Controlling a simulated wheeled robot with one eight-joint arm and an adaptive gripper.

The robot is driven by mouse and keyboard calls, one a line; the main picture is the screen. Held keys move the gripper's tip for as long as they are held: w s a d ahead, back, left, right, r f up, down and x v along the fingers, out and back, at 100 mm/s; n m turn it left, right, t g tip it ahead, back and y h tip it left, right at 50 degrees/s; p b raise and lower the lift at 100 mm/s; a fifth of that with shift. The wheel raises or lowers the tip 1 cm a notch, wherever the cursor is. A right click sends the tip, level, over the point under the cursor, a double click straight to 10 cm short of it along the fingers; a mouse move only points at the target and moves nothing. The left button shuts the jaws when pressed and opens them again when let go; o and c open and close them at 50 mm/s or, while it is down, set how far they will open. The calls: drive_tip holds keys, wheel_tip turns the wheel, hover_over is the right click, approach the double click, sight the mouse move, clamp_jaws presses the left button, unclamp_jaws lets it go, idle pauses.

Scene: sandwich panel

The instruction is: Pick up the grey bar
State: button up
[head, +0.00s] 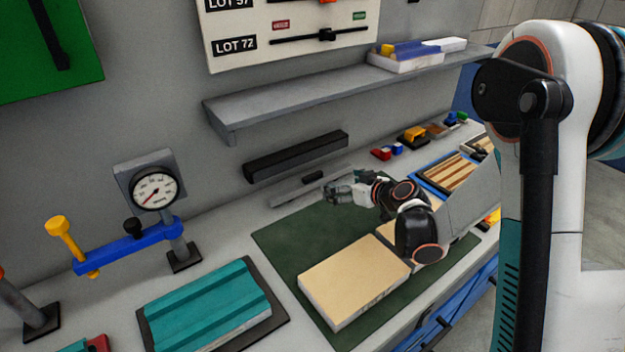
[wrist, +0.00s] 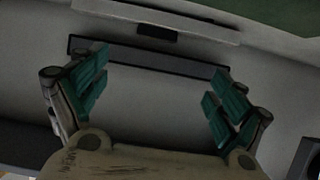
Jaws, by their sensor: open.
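A light grey bar (head: 290,192) with a small dark block (head: 312,177) at its middle lies at the back of the bench, by the wall. In the wrist view the light bar (wrist: 195,27) runs across the top, beyond my fingertips. My gripper (head: 340,190) is open and empty near the bar's right end in the head view. Its teal fingers are spread wide in the wrist view (wrist: 158,88). A darker grey strip (wrist: 150,56) crosses between the fingertips there; I cannot tell whether they touch anything.
A black bar (head: 297,156) is along the wall above, under a grey shelf (head: 300,96). A green mat (head: 300,238) carries a pale block (head: 352,278). A gauge stand (head: 153,190) and teal panel (head: 205,305) stand left. Small coloured parts lie right.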

drive_tip(key=w+f, duration=0.1)
drive_tip(key=f, duration=0.1)
drive_tip(key=b, duration=0.2)
approach(313, 174)
drive_tip(key=shift+w+a+f, duration=0.25)
drive_tip(key=shift+f, duration=0.25)
drive_tip(key=shift+w+a+f, duration=0.2)
drive_tip(key=shift+a+f, duration=0.05)
drive_tip(key=shift+f, duration=0.25)
drive_tip(key=shift+w+r+b+x, duration=0.15)
drive_tip(key=shift+b+x, duration=0.1)
drive_tip(key=shift+x, duration=0.75)
drive_tip(key=shift+r+b+x, duration=0.15)
drive_tip(key=shift+b+x, duration=0.1)
drive_tip(key=shift+x, duration=0.7)
drive_tip(key=shift+w+r+b+x, duration=0.1)
drive_tip(key=shift+b+x, duration=0.15)
drive_tip(key=shift+x, duration=0.75)
drive_tip(key=shift+s+r, duration=0.1)
drive_tip(key=shift+r, duration=0.05)
drive_tip(key=c, duration=1.9)
